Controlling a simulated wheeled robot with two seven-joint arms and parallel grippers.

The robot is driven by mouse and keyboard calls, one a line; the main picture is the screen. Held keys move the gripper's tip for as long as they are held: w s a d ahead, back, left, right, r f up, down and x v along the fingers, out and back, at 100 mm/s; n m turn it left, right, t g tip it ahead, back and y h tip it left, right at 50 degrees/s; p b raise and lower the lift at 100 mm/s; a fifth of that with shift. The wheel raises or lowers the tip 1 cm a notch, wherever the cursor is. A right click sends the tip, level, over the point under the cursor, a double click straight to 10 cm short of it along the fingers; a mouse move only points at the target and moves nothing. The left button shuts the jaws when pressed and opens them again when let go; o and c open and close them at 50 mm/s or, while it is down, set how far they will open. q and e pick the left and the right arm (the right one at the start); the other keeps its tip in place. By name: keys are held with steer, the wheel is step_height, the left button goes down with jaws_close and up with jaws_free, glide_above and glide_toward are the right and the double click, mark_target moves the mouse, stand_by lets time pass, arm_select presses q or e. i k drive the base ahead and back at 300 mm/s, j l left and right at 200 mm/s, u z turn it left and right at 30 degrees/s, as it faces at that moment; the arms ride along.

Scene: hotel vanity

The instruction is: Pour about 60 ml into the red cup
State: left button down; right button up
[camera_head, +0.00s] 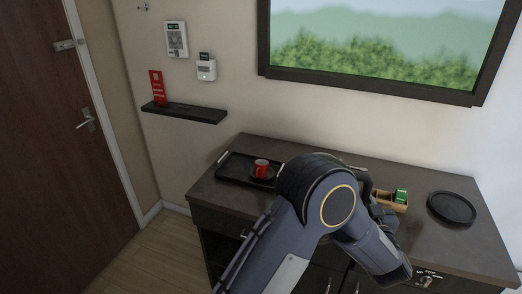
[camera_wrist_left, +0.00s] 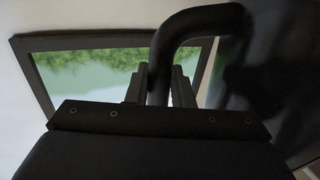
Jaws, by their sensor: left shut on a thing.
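The red cup (camera_head: 261,168) stands upright on a dark saucer, on the black tray (camera_head: 233,168) at the left of the vanity top. My left arm covers the middle of the head view and hides most of its gripper. In the left wrist view my left gripper (camera_wrist_left: 161,88) is shut on the black curved handle (camera_wrist_left: 198,18) of a dark vessel. The vessel's dark body (camera_wrist_left: 265,75) fills the right of that view. Its spout and contents cannot be seen. My right gripper is in neither view.
A wooden box (camera_head: 387,202) with green packets stands right of my arm. A round black tray (camera_head: 451,208) lies at the right end of the vanity (camera_head: 425,243). A wall shelf (camera_head: 185,112) holds a red card (camera_head: 157,88). A framed picture (camera_head: 375,50) hangs behind.

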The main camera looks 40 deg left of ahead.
mark_target(260, 170)
steer(key=i+j, duration=1)
steer(key=j, duration=0.15)
